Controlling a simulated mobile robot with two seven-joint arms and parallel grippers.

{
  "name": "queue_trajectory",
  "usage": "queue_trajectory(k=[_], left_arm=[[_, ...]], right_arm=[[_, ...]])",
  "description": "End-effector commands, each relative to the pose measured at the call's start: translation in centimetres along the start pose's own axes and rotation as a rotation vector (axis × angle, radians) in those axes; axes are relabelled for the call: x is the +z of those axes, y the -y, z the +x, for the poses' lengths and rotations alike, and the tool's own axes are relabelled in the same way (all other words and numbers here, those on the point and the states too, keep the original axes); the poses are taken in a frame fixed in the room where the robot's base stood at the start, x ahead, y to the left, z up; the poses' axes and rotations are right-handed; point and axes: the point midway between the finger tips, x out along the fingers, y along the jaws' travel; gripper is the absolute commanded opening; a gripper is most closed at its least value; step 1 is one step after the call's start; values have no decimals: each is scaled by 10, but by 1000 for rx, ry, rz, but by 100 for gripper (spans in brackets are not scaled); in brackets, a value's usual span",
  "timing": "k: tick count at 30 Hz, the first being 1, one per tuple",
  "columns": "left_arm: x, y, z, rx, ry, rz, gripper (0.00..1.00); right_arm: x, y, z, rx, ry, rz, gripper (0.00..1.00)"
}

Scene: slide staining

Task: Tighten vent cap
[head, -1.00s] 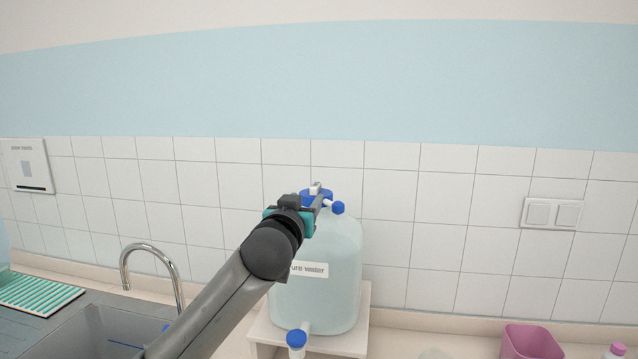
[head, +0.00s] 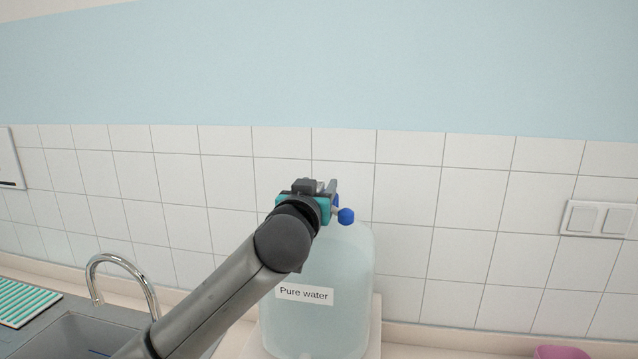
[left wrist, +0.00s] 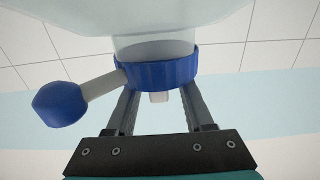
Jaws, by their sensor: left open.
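A large translucent jug (head: 318,262) labelled "Pure water" stands against the tiled wall. Its main blue cap (left wrist: 158,72) is mostly hidden behind my gripper in the head view. A side stub (left wrist: 103,84) carries a small blue vent cap (head: 346,216), which also shows at the left of the wrist view (left wrist: 60,104). My left gripper (head: 328,189) is open at the jug's top. In the wrist view its fingers (left wrist: 160,93) reach to the main cap, with a small pale nub (left wrist: 160,98) between them. I cannot tell whether they touch the cap. The vent cap is outside the fingers.
The jug rests on a pale stand (head: 375,330). A curved tap (head: 122,268) and grey sink (head: 75,335) are at the left. A pink container (head: 562,353) shows at the lower right edge. Wall switches (head: 599,219) are at the right.

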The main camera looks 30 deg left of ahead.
Motion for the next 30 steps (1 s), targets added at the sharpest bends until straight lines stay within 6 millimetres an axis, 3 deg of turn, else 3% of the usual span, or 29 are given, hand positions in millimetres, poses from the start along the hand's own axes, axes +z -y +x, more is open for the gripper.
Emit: queue_trajectory(k=[8, 22, 30], left_arm=[[0, 0, 0, 0, 0, 0, 52], [0, 0, 0, -1, 0, 1, 2], [0, 0, 0, -1, 0, 1, 0]], right_arm=[[8, -4, 0, 5, 12, -3, 50], [8, -4, 0, 5, 12, -4, 50], [6, -4, 0, 5, 9, -4, 50]])
